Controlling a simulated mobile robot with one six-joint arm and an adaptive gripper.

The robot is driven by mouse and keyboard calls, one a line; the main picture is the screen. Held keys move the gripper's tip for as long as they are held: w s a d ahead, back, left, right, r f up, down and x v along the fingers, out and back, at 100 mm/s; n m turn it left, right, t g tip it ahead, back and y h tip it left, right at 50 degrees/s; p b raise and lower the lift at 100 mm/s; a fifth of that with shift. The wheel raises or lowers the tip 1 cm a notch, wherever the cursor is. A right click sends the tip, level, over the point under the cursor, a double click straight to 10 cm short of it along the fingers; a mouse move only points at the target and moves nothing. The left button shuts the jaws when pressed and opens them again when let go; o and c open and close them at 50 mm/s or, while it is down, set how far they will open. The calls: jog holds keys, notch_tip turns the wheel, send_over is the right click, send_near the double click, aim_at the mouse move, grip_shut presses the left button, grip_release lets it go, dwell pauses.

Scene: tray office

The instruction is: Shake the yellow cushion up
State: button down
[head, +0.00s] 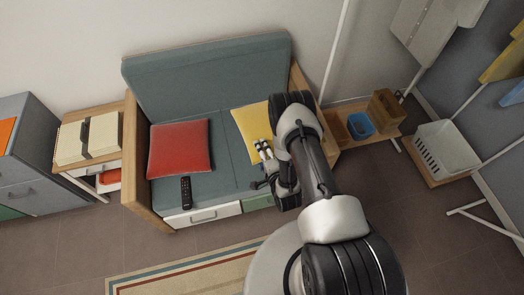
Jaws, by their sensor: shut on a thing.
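The yellow cushion (248,122) is on the right side of the teal sofa (207,80), near its right armrest. My arm hides its right part. My gripper (263,150) is at the cushion's front part and is shut on it. The exact grip between the fingertips is too small to make out. The cushion appears to rest on the seat; its underside is hidden.
A red cushion (179,149) and a black remote (186,192) lie on the sofa's left side. A side table (72,123) with a folder stands left. A low wooden table (376,131) with a blue bin (360,124) and a white basket (446,149) are right. A striped rug (190,277) lies in front.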

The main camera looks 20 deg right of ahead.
notch_tip(320, 180, down, 4)
jog(key=shift+w+r+b, duration=0.1)
jog(key=shift+r+b, duration=0.15)
jog(key=shift+b, duration=0.7)
notch_tip(320, 180, up, 10)
jog(key=p, duration=0.7)
jog(key=shift+f+p, duration=0.15)
jog(key=shift+p, duration=0.25)
notch_tip(320, 180, down, 10)
jog(key=b, duration=0.8)
jog(key=shift+r, duration=0.35)
